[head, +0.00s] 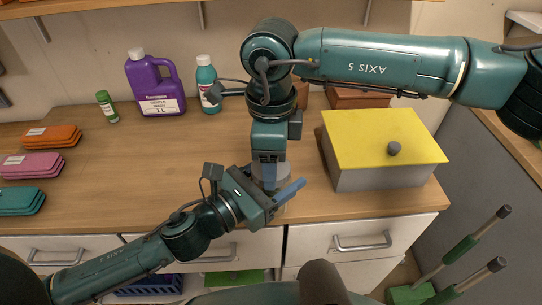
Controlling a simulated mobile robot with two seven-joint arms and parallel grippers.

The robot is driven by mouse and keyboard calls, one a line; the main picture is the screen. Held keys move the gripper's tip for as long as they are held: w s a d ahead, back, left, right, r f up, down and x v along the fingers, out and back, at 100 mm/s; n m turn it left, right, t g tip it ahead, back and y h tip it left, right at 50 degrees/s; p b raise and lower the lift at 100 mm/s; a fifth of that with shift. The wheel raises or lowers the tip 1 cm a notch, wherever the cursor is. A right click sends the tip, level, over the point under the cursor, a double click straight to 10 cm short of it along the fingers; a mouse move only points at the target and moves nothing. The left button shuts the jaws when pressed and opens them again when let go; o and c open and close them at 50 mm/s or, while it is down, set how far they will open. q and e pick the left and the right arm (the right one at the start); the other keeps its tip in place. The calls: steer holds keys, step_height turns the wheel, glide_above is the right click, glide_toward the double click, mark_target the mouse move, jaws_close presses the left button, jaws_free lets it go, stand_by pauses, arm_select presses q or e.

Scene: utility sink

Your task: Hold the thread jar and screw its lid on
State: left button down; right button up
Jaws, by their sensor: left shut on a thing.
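The thread jar (285,172) stands near the counter's front edge, mostly hidden; only a pale grey part shows between my two grippers. My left gripper (281,191) reaches in from the lower left and is shut on the jar, with a blue finger across its front. My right gripper (268,176) points straight down over the jar's top, with blue fingers at its upper part. I cannot make out the lid separately, nor whether the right fingers grip it.
A grey box with a yellow top (375,135) and dark knob stands close on the right. A purple jug (156,88), teal bottle (207,80) and green-capped jar (107,107) stand at the back. Folded cloths (32,166) lie at the left. The counter's left middle is clear.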

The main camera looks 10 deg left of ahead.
steer(key=o, duration=1.1)
steer(key=shift+r, duration=2.3)
steer(key=n, duration=0.2)
steer(key=r+n, duration=0.1)
steer(key=n, duration=0.2)
steer(key=shift+r+n, duration=0.3)
steer(key=n, duration=0.2)
steer(key=r+n, duration=0.1)
steer(key=n, duration=0.2)
steer(key=shift+r, duration=0.15)
